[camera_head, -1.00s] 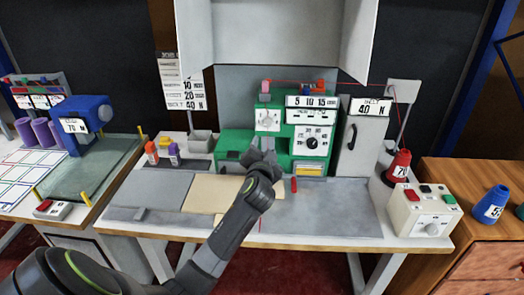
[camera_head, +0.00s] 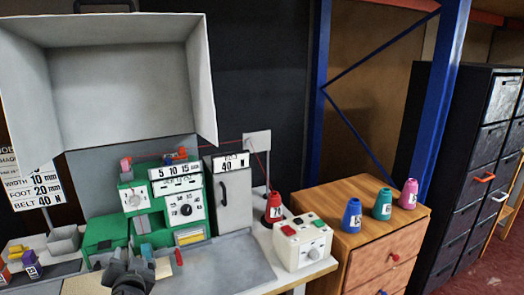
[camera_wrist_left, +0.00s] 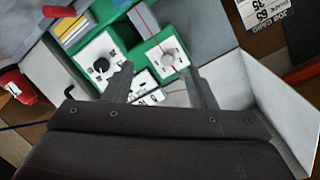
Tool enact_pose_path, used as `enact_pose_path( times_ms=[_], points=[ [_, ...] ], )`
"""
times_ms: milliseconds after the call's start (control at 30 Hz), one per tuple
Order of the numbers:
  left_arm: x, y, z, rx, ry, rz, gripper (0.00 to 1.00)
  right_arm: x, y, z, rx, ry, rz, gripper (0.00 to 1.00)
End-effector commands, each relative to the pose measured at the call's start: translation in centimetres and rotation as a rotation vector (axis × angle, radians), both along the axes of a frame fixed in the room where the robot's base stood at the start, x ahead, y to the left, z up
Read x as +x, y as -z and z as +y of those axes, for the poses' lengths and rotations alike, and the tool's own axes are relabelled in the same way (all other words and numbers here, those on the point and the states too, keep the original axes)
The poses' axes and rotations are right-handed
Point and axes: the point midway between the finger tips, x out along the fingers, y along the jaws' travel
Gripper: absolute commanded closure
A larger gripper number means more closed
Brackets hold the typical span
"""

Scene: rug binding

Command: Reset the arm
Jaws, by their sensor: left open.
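My left gripper (camera_head: 131,267) shows at the bottom left of the head view, in front of the green binding machine (camera_head: 158,207). In the left wrist view its two fingers (camera_wrist_left: 160,85) stand apart with nothing held between them. Behind them the green machine (camera_wrist_left: 143,35) shows with its white dial panels, tilted by the camera's roll. My right gripper is in neither view.
A grey hood (camera_head: 125,75) hangs above the machine. A red cone (camera_head: 273,208) and a control box (camera_head: 302,242) stand to its right. A wooden cabinet (camera_head: 385,240) bears blue (camera_head: 351,215), teal (camera_head: 383,204) and pink (camera_head: 409,194) cones.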

Motion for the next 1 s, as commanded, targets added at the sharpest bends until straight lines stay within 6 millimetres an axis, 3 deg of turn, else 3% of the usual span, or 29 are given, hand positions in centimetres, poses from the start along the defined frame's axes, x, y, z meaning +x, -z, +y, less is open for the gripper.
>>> enact_pose_path(
  times_ms=[33,200,333,500,867,1000],
  points=[
    [-2.5,2.3,0.1,-0.050,-0.016,0.056,0.49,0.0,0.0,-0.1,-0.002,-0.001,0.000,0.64],
    [-11.8,8.9,-0.6,-0.238,-0.067,0.265,0.49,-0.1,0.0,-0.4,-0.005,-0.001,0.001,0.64],
    [-19.2,12.3,-2.0,-0.373,-0.097,0.425,0.49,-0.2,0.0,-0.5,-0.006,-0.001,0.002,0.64],
    [-26.5,14.3,-3.9,-0.496,-0.116,0.588,0.49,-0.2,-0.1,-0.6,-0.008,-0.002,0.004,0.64],
    [-37.2,14.7,-7.4,-0.662,-0.130,0.823,0.49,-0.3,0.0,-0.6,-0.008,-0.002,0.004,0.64],
    [-35.8,17.7,-6.9,-0.660,-0.133,0.828,0.49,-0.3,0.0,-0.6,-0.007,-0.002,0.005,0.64]
  ],
)
